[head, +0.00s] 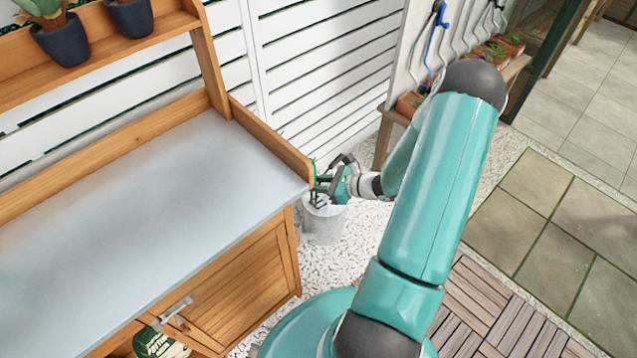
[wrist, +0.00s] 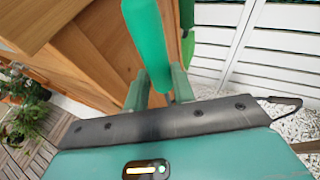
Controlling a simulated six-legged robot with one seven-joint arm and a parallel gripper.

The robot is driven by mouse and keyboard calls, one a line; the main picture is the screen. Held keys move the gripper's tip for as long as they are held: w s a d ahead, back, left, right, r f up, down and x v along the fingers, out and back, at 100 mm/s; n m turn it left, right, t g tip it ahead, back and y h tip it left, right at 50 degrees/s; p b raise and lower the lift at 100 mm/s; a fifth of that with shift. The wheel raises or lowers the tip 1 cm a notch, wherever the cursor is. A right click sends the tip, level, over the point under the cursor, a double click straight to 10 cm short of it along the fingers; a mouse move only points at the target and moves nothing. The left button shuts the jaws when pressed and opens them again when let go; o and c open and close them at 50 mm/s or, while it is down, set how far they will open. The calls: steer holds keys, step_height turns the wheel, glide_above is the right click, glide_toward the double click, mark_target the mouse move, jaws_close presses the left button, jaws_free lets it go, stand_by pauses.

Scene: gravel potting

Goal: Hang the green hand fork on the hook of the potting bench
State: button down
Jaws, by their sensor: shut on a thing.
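My gripper (head: 338,182) is at the right end of the potting bench (head: 130,180), just off its wooden end board, in the head view. It is shut on the green hand fork (head: 317,201), whose dark tines point down beside the bench. In the wrist view my gripper's fingers (wrist: 160,90) close around the bright green fork (wrist: 146,45), with the bench's wooden side (wrist: 90,55) close by on the left. The hook is hidden or too small to make out, so I cannot tell whether the fork touches it.
A grey metal bucket (head: 324,224) stands on the gravel below my gripper. Potted plants (head: 60,40) stand on the bench's upper shelf. A rack with hanging tools (head: 440,40) and terracotta pots is behind my arm. The bench top is clear.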

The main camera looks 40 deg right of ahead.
steer(key=c, duration=1.1)
jaws_free()
steer(key=v, duration=1.3)
steer(key=shift+s+d+r, duration=0.15)
steer(key=shift+s+r, duration=0.1)
steer(key=shift+s, duration=0.05)
